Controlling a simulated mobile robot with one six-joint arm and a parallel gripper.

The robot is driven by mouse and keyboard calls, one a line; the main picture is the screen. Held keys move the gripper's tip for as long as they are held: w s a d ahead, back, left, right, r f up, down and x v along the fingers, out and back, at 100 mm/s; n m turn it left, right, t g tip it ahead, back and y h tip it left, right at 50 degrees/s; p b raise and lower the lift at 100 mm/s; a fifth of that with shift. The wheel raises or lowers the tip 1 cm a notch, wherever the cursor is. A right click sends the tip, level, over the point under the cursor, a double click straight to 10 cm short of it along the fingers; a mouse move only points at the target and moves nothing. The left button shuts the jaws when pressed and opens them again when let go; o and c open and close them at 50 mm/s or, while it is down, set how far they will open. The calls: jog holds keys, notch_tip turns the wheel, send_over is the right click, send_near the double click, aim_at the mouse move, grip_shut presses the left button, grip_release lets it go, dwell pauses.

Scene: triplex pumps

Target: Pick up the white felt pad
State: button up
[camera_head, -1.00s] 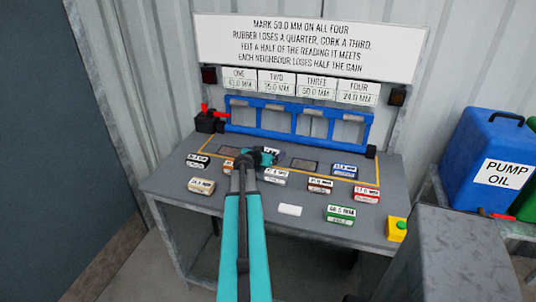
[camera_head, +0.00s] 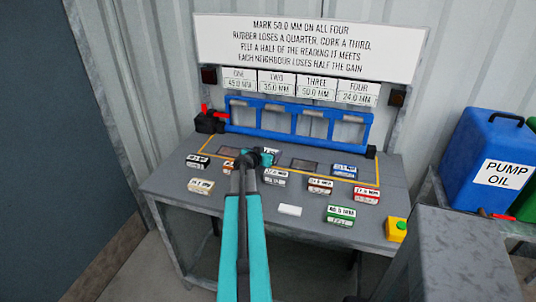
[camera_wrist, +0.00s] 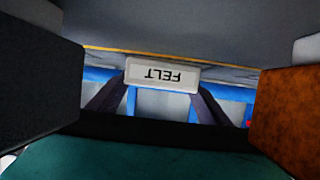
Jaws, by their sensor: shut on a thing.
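The white felt pad (camera_wrist: 162,74) shows in the wrist view as a pale block with an upside-down FELT label. It sits between the two dark fingers of my gripper (camera_wrist: 160,104), which is shut on it. In the head view my gripper (camera_head: 262,157) is over the middle-left of the bench, at the yellow-outlined area, with a small white labelled part of the felt pad (camera_head: 272,150) just beyond it. My gripper hides most of the pad there. I cannot tell whether the pad is clear of the bench surface.
Several labelled blocks lie around on the grey bench (camera_head: 235,212), among them a green one (camera_head: 340,215) and a red one (camera_head: 367,195). A blue frame (camera_head: 300,120) with a red handle stands behind. A blank white block (camera_head: 290,210) lies near the front, a yellow button box (camera_head: 397,229) at right.

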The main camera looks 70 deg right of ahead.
aim_at(267, 150)
jog(key=shift+r+b, duration=0.95)
jog(key=shift+r, duration=4.05)
jog(key=shift+w, duration=0.15)
jog(key=w+a+r+n+t, duration=0.1)
jog(key=w+a+n+t, duration=0.1)
jog(key=w+a, duration=0.45)
jog(key=w+a+r+n+t, duration=0.1)
jog(key=w+a+t, duration=0.15)
jog(key=w, duration=0.65)
jog(key=w+a+r+n+t, duration=0.1)
jog(key=w+a+n, duration=0.1)
jog(key=w+a, duration=0.5)
jog(key=w+a+r+n+t+y, duration=0.3)
jog(key=w+a+n+t+y, duration=0.1)
jog(key=w+a, duration=1.3)
jog(key=w+a+r+n+t+y, duration=0.1)
jog(key=w+a+r+n+y, duration=0.1)
jog(key=a, duration=1.3)
jog(key=w+a+r+n+t+y, duration=0.2)
jog(key=w+a+n+y, duration=0.2)
jog(key=a, duration=1.2)
jog(key=w+a+r+n+t+y, duration=0.1)
jog(key=w+a+r+n+y, duration=0.1)
jog(key=a, duration=1.3)
jog(key=w+n+y, duration=0.1)
jog(key=w, duration=0.1)
jog(key=shift+w+a+r, duration=0.25)
jog(key=shift+w+a, duration=0.05)
jog(key=shift+a, duration=0.1)
